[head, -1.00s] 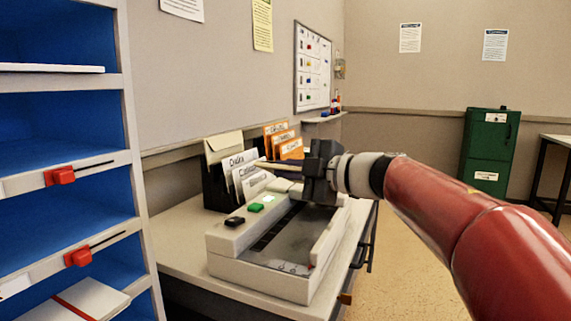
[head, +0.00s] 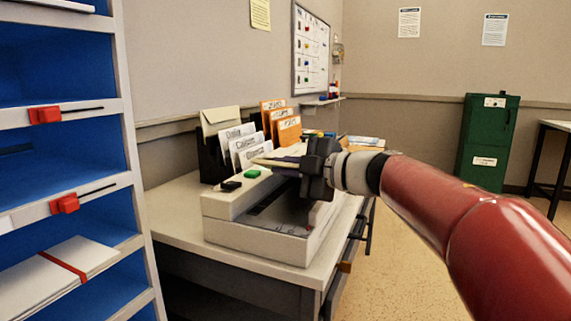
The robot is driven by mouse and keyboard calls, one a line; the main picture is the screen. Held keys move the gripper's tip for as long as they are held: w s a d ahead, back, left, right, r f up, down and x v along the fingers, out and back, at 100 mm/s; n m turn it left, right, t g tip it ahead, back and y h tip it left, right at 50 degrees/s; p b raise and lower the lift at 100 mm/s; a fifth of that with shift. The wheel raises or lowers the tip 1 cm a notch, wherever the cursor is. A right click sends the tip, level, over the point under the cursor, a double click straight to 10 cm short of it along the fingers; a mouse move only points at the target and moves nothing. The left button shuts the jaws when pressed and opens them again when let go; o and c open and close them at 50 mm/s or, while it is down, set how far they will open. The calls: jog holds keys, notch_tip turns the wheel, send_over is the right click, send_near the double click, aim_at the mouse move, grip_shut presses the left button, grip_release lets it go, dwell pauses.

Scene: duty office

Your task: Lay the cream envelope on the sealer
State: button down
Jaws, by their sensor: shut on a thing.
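The sealer (head: 265,239) is a pale box-shaped machine on the desk, with a dark bed and a black and a green button on its left block. My gripper (head: 290,163) is just above the sealer's far part, pointing left. It is shut on a thin cream flat thing (head: 268,161), seen nearly edge-on, which looks like the cream envelope. It lies about level, above the sealer and in front of the file rack. Whether it touches the sealer cannot be told. My gripper hides part of it and of the sealer.
A black file rack (head: 209,162) stands behind the sealer with white and orange labelled folders and another cream envelope-like piece (head: 220,118). A blue-backed shelf unit (head: 125,110) is close at left. The desk (head: 175,222) has bare room at its front left.

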dwell(0.4)
jog(key=c, duration=1.5)
grip_release()
jog(key=v, duration=0.8)
jog(key=shift+w, duration=0.1)
